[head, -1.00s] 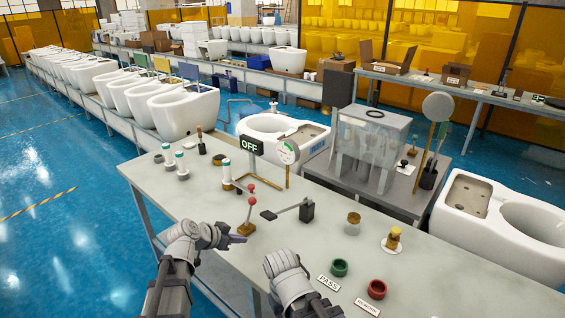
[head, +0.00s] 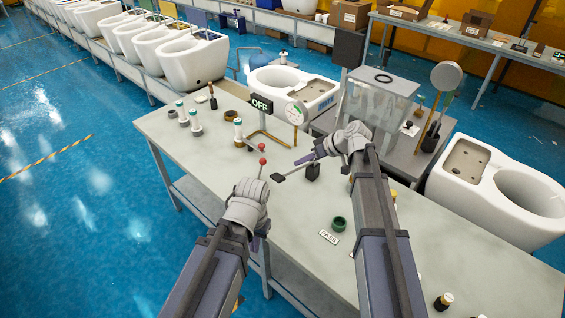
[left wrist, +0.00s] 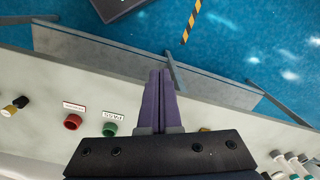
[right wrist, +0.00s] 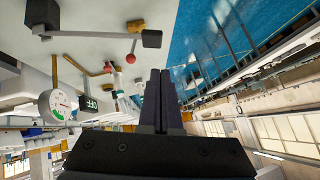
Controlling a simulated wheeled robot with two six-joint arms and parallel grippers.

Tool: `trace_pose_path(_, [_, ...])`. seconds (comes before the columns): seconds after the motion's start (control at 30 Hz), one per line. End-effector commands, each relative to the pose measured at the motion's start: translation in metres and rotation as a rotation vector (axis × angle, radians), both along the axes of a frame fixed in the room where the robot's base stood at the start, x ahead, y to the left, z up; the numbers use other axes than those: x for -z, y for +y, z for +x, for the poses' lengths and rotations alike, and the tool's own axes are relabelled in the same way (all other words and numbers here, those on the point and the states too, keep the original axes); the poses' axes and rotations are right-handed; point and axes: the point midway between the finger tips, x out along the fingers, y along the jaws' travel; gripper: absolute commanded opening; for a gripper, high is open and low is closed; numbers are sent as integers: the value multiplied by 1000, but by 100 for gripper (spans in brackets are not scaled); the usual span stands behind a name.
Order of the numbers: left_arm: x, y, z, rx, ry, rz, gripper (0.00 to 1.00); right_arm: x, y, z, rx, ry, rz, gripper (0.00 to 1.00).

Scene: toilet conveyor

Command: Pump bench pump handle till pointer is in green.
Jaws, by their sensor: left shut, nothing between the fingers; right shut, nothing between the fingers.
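The pressure gauge (head: 296,113) has a white round dial; it also shows in the right wrist view (right wrist: 58,105) with a green patch, but its pointer is too small to read. A grey lever bar with a black pad (head: 277,177) runs to a black post (head: 312,172) and looks like the pump handle. My right gripper (head: 308,156) is shut and empty, above the bar by the post; contact cannot be told. My left gripper (head: 263,229) is shut and empty over the bench's front part, its fingers pointing down toward the front edge.
A red-ball stick (head: 262,161) and another red ball (head: 262,148) stand left of the lever. An OFF sign (head: 262,104) is beside the gauge. A green cup (head: 339,223) and PASS label (head: 328,237) lie right of my left gripper.

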Motion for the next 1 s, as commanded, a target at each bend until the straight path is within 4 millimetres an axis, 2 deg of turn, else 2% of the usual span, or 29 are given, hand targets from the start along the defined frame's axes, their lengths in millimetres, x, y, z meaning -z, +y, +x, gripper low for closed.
trace_pose_path(0.03, [-7,2,-6,-12,6,22,0,-10,-6,9,3,-19,13,0])
trace_pose_path(0.13, [-9,4,-10,-34,12,47,0,-15,-11,16,2,-45,29,0])
trace_pose_path(0.53, [-6,5,-10,-40,13,53,0,-14,-11,17,2,-52,32,0])
trace_pose_path(0.67, [4,5,-10,-38,13,53,0,-3,-4,21,1,-53,32,0])
trace_pose_path(1.0, [52,5,-10,-27,13,54,0,45,40,44,0,-51,31,0])
